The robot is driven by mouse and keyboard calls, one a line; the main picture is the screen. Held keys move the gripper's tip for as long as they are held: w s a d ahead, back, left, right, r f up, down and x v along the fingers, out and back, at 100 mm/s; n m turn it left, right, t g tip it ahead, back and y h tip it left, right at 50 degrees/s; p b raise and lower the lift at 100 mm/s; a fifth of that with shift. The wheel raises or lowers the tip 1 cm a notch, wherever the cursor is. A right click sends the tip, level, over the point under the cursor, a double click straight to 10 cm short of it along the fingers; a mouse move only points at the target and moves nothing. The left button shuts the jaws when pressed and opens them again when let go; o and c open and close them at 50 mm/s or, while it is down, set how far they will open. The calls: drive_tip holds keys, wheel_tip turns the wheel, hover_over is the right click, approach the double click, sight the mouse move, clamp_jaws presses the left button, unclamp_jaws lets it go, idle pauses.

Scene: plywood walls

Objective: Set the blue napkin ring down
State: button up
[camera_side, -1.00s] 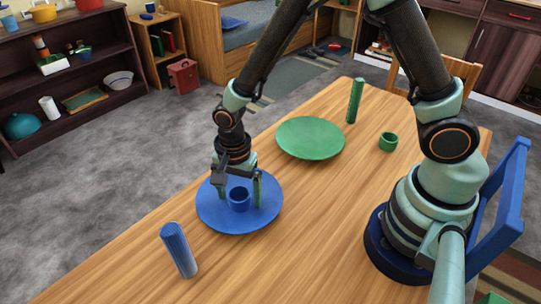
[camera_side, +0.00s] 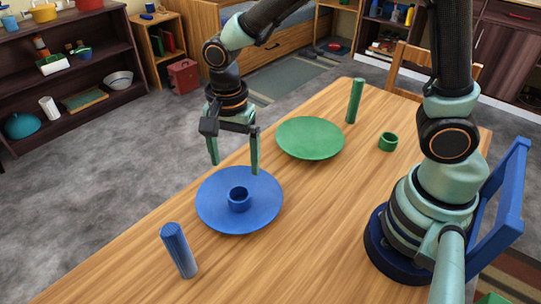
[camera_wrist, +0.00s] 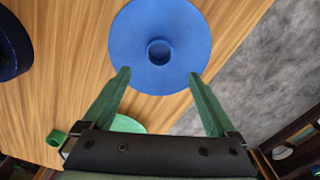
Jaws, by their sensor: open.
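The blue napkin ring (camera_side: 239,199) stands upright on the blue plate (camera_side: 213,215), near its middle. In the wrist view the ring (camera_wrist: 159,52) also sits on the blue plate (camera_wrist: 130,40), ahead of the fingertips. My gripper (camera_side: 234,168) is open and empty, raised above the plate and apart from the ring. Its two fingers (camera_wrist: 158,75) are spread wide in the wrist view. Nothing hides the ring.
A blue cylinder (camera_side: 178,250) stands near the front left table edge. A green plate (camera_side: 310,138), a green cylinder (camera_side: 355,101) and a green ring (camera_side: 388,142) are further back. Bare table (camera_side: 310,220) lies right of the blue plate.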

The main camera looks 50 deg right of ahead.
drive_tip(key=s+d+r+n+t, duration=0.2)
drive_tip(key=d+r+n, duration=0.4)
drive_tip(key=d, duration=0.1)
drive_tip(key=s+d+r+n+t, duration=0.3)
drive_tip(key=d+r+n, duration=0.4)
drive_tip(key=shift+s+r+n+t, duration=0.15)
drive_tip(key=shift+s+n+t, duration=0.1)
drive_tip(key=shift+n+t, duration=0.05)
